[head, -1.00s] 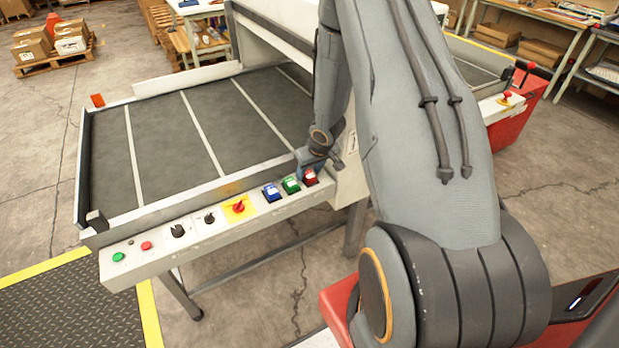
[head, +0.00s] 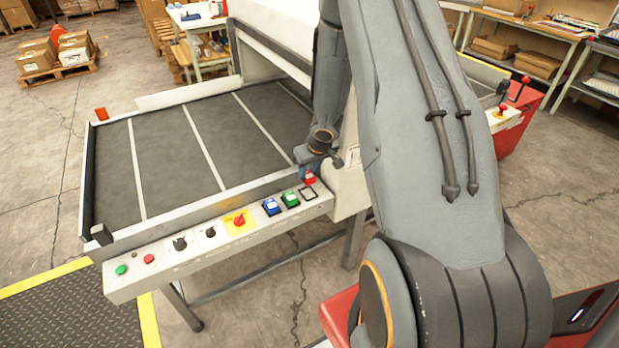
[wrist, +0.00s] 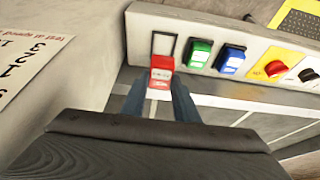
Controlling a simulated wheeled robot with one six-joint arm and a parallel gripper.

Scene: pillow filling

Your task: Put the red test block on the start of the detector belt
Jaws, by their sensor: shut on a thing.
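My gripper (head: 308,170) is shut on the red test block (head: 310,179) and holds it just above the right end of the control ledge. In the wrist view, the red block (wrist: 161,70) sits between the two blue-grey fingertips (wrist: 159,92), with light markings on it. A bare, black-outlined spot (head: 309,193) shows on the ledge beside the block. The dark grey detector belt (head: 170,150), crossed by white lines, lies behind the ledge and runs into the white housing (head: 275,40). The belt's surface is bare.
Green (head: 290,198) and blue (head: 271,207) blocks sit on the ledge left of the outlined spot, followed by knobs and buttons. A raised rail (head: 190,209) divides ledge from belt. The housing wall stands close to my gripper's right.

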